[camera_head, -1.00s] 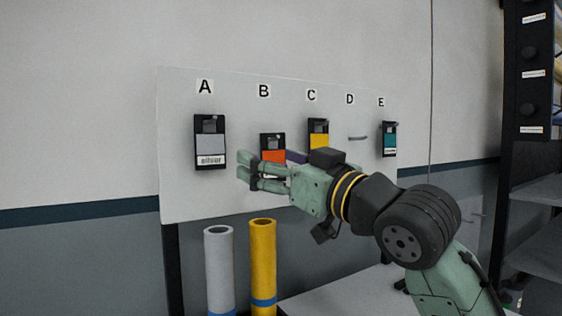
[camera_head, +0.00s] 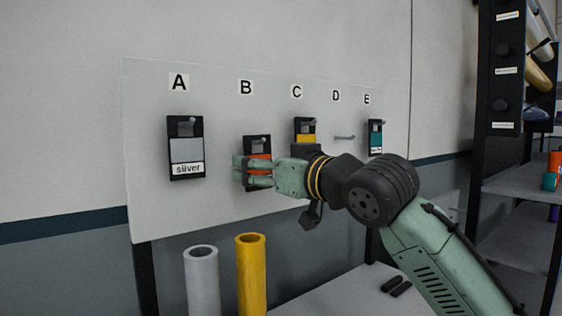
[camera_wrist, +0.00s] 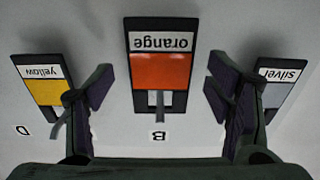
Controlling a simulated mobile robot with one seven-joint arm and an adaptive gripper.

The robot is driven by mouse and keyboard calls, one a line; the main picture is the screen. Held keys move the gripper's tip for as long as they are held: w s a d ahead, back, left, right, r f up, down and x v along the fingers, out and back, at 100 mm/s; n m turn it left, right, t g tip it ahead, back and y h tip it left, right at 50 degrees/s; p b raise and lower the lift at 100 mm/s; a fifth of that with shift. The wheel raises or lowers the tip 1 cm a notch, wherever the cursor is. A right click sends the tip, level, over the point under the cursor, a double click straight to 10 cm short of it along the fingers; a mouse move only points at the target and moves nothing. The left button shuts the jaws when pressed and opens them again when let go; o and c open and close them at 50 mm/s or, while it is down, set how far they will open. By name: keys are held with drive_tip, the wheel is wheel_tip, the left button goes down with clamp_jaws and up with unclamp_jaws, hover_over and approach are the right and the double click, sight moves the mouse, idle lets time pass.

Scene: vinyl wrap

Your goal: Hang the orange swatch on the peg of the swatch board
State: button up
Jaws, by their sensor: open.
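The orange swatch (camera_head: 258,144) is a black card with an orange patch. It is against the swatch board (camera_head: 225,100) below the letter B, lower than its neighbours, partly hidden by my gripper in the head view. In the wrist view the orange swatch (camera_wrist: 160,72) appears upside down, label and patch facing me. A grey peg (camera_wrist: 160,106) overlaps its window; I cannot tell how the card bears on it. My gripper (camera_head: 240,170) is open in front of the swatch. In the wrist view the fingers (camera_wrist: 160,85) stand on either side of it, without visible contact.
The silver swatch (camera_head: 186,150) hangs under A, the yellow swatch (camera_head: 305,138) under C and the teal swatch (camera_head: 376,136) under E. Peg D (camera_head: 344,137) is bare. Grey (camera_head: 202,280) and yellow (camera_head: 250,275) rolls stand below the board. Shelves (camera_head: 520,235) are at right.

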drive_tip(key=shift+x, duration=1.2)
drive_tip(key=shift+c, duration=0.4)
drive_tip(key=c, duration=1.2)
drive_tip(key=shift+o, duration=0.2)
drive_tip(key=o, duration=1.2)
drive_tip(key=v, duration=1.2)
